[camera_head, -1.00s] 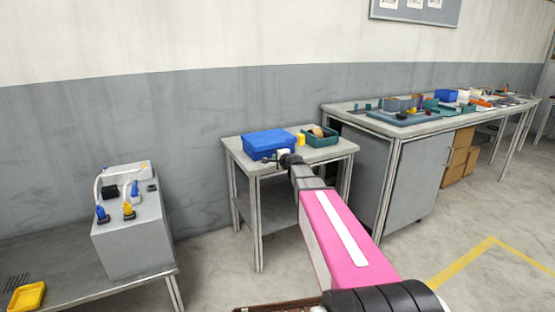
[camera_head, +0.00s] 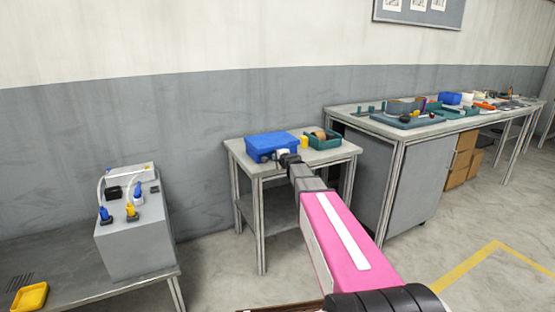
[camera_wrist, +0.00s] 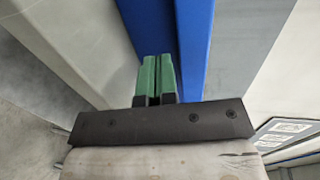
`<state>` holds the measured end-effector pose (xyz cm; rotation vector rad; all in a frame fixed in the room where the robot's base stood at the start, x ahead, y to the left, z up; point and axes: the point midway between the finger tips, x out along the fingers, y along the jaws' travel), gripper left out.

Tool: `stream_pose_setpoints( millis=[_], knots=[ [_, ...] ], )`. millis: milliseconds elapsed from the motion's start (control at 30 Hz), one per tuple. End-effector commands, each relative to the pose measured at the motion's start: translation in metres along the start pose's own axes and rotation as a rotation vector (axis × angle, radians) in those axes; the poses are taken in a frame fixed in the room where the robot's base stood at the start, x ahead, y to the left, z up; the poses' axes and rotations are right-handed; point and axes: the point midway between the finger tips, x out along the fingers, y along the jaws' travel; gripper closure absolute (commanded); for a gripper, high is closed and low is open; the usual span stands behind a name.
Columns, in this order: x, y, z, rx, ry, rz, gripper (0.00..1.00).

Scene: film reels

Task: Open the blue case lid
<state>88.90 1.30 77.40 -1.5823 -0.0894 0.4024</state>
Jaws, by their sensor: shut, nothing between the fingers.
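The blue case (camera_head: 270,143) sits on the small grey table, and its lid looks closed. In the wrist view its blue side fills the upper middle as two bands, a left band (camera_wrist: 150,28) and a right band (camera_wrist: 195,45), with a dark line between them. My gripper (camera_wrist: 155,76) has green fingers pressed together with nothing between them. The fingertips are close to the case's front side, by the dark line; I cannot tell whether they touch it. In the head view my gripper (camera_head: 282,155) is small and partly covers the case's front right.
On the same table (camera_head: 330,151), a yellow item (camera_head: 304,142) and a green tray (camera_head: 325,142) stand right of the case. A long cluttered workbench (camera_head: 365,122) is to the right. A grey box with connectors (camera_head: 135,235) is at the left. The wall is behind.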

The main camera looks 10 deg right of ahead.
Motion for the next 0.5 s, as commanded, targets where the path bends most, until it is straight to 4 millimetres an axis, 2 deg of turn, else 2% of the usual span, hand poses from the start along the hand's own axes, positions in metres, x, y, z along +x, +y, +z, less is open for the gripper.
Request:
stream_pose_setpoints(
  millis=[500],
  knots=[
    [0.016,-0.003,0.000,0.000,0.000,0.000,1.00]
  ],
)
